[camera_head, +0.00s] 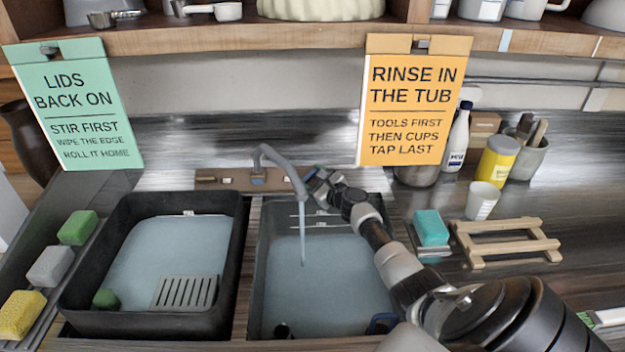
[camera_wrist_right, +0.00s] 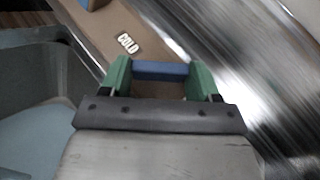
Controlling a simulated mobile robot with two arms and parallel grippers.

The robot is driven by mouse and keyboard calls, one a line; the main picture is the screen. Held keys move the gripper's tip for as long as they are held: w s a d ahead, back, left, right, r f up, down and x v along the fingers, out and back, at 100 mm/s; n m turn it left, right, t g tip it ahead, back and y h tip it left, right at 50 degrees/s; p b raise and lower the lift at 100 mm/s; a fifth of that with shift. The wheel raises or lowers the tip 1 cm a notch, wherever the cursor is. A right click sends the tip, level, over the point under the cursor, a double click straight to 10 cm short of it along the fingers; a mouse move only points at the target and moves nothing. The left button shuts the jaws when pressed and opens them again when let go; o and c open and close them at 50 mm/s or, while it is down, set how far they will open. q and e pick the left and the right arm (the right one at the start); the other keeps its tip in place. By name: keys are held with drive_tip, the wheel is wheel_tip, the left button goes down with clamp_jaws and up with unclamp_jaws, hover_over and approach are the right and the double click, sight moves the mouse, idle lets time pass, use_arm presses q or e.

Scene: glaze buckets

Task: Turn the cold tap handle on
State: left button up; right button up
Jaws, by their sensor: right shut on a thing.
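The cold tap handle (camera_wrist_right: 160,70) is a blue bar in the right wrist view, beside a small COLD label (camera_wrist_right: 127,43) on the brown tap base. My right gripper (camera_wrist_right: 160,82) is shut on the handle, with a green finger at each end of it. In the head view my right gripper (camera_head: 318,182) is just right of the grey tap spout (camera_head: 278,158), and the handle is largely hidden there. A thin stream of water (camera_head: 303,240) falls from the spout into the right basin (camera_head: 262,225). My left gripper is not in view.
A black tub (camera_head: 238,265) of water with a grey grate stands left of the basin. Sponges (camera_head: 50,267) lie at far left. A teal sponge (camera_head: 431,228), wooden rack (camera_head: 500,262) and white cup (camera_head: 482,200) are right. An orange sign (camera_head: 415,100) hangs behind.

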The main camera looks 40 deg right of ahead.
drive_tip(key=n+y, duration=0.1)
drive_tip(key=n+g+y, duration=0.1)
drive_tip(key=shift+d+n+b, duration=0.2)
drive_tip(key=shift+n+b, duration=0.1)
drive_tip(key=shift+b, duration=0.1)
drive_tip(key=shift+r+n+g+y+b, duration=0.1)
drive_tip(key=shift+n+g+y+b, duration=0.8)
drive_tip(key=shift+n+y, duration=0.55)
drive_tip(key=o, duration=0.9)
drive_tip(key=shift+w, duration=0.1)
drive_tip(key=v, duration=1.1)
drive_tip(key=shift+w, duration=0.1)
